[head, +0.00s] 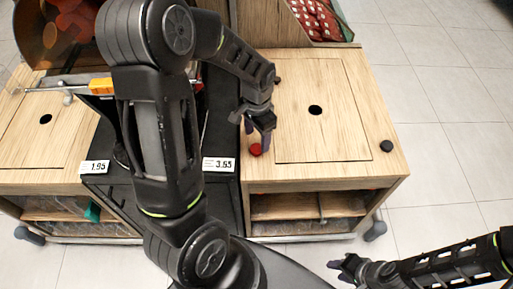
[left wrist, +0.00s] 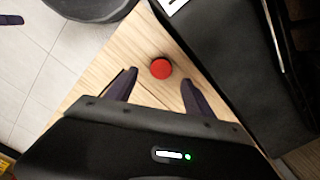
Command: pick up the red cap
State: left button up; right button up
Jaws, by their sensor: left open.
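The red cap (head: 255,149) is small and round and lies on the wooden counter top, near its front left edge. In the left wrist view, the red cap (left wrist: 161,68) shows whole against the bare wood. My left gripper (head: 259,138) points down above the counter, close to the cap. In the left wrist view, my left gripper (left wrist: 159,79) is open, with the cap lined up between and just past its fingertips. They do not grip it. My right gripper (head: 344,266) is low at the front, away from the counter; its jaw opening is unclear.
A black cap (head: 387,146) lies at the counter's right side. The wooden counter (head: 345,110) has a panel with a dark hole (head: 315,110). A black unit with a price label (head: 219,164) stands left of the red cap. The wood right of the cap is clear.

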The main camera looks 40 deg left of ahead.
aim_at(256, 148)
pick_arm(q)
notch_tip(256, 148, down, 5)
jog(key=shift+a+p, duration=0.1)
jog(key=shift+p, duration=0.2)
dwell(0.4)
grip_shut()
dwell(0.6)
